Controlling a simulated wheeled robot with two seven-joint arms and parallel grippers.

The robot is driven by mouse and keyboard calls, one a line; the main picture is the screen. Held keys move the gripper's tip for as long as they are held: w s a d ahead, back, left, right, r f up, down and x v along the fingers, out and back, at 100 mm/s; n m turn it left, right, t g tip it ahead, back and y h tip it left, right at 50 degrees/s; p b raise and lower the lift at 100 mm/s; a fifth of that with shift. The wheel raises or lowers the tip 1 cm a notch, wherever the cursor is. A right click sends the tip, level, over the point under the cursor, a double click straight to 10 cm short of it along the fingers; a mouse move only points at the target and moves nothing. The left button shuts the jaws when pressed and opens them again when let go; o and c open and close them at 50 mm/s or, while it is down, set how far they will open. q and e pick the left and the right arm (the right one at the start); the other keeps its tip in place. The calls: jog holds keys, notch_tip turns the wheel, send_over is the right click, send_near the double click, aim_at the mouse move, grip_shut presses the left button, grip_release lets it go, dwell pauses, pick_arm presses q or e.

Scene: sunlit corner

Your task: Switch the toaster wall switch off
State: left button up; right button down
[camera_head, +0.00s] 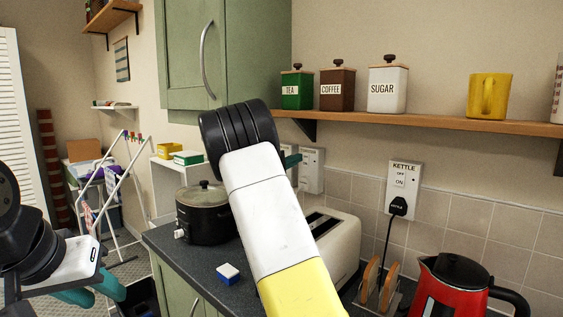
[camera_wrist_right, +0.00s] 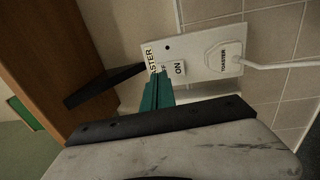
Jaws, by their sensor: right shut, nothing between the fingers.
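The toaster wall switch is a white plate (camera_wrist_right: 200,50) marked TOASTER in the right wrist view, with a plug in its socket. Its rocker (camera_wrist_right: 178,68) shows the word ON; the gripper partly hides the OFF side. In the head view the switch plate (camera_head: 311,170) is partly behind my right arm. My right gripper (camera_wrist_right: 157,92) is shut and empty, its teal tips at the rocker's OFF side; I cannot tell whether they touch. It shows as a teal tip in the head view (camera_head: 292,160). My left gripper (camera_head: 98,291) is open and empty at the lower left.
A wooden shelf (camera_head: 430,122) with canisters runs above the switch. A white toaster (camera_head: 340,240), a black cooker (camera_head: 203,220), a red kettle (camera_head: 455,285) and a blue-white sponge (camera_head: 228,273) stand on the counter. A KETTLE switch (camera_head: 403,185) is to the right.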

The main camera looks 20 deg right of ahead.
jog(key=r+v, duration=0.2)
jog(key=v, duration=0.9)
jog(key=shift+s+a+r, duration=0.15)
jog(key=shift+a+r, duration=0.15)
jog(key=shift+r, duration=0.05)
